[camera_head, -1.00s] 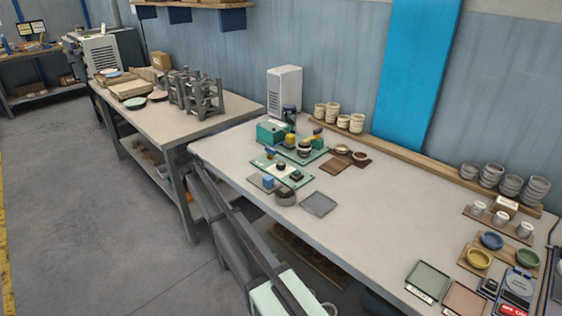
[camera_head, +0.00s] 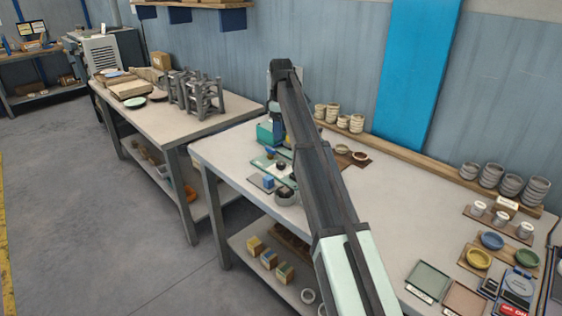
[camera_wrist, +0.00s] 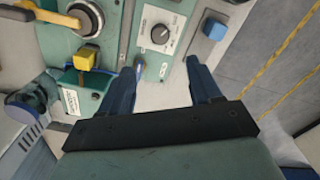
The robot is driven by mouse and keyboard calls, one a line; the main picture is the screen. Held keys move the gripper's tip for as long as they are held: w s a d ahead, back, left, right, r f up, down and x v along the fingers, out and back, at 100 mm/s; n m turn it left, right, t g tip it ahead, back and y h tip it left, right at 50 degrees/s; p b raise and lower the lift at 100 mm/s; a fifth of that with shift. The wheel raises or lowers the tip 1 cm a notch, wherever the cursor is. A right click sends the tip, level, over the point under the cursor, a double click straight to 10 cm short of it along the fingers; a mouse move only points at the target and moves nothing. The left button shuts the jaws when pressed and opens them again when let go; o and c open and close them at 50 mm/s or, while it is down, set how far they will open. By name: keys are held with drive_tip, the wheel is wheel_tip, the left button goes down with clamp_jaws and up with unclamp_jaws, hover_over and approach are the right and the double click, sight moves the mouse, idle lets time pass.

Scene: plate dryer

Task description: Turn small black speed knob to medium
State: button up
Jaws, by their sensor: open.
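A small black knob (camera_wrist: 160,34) sits on a white dial plate with markings, on a pale green panel (camera_wrist: 143,72) in the wrist view. Its pointer setting is too small to read. My gripper (camera_wrist: 161,66) is open and empty, with its two dark blue fingers apart. In the picture the knob lies just beyond and between the fingertips. I see no contact. In the head view my arm reaches over the table to the green equipment, and the fingers cannot be made out there.
A larger round control with a yellow lever (camera_wrist: 50,18) and a yellow block (camera_wrist: 85,58) are left of the knob. A blue cube (camera_wrist: 215,28) is to the right. In the head view bowls (camera_head: 478,258) and cups stand on the table's right, clear of my arm.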

sight(281, 163)
wheel_tip(281, 163, down, 14)
drive_tip(key=shift+r, duration=0.2)
idle(0.4)
drive_tip(key=shift+c, duration=0.2)
drive_tip(key=c, duration=1)
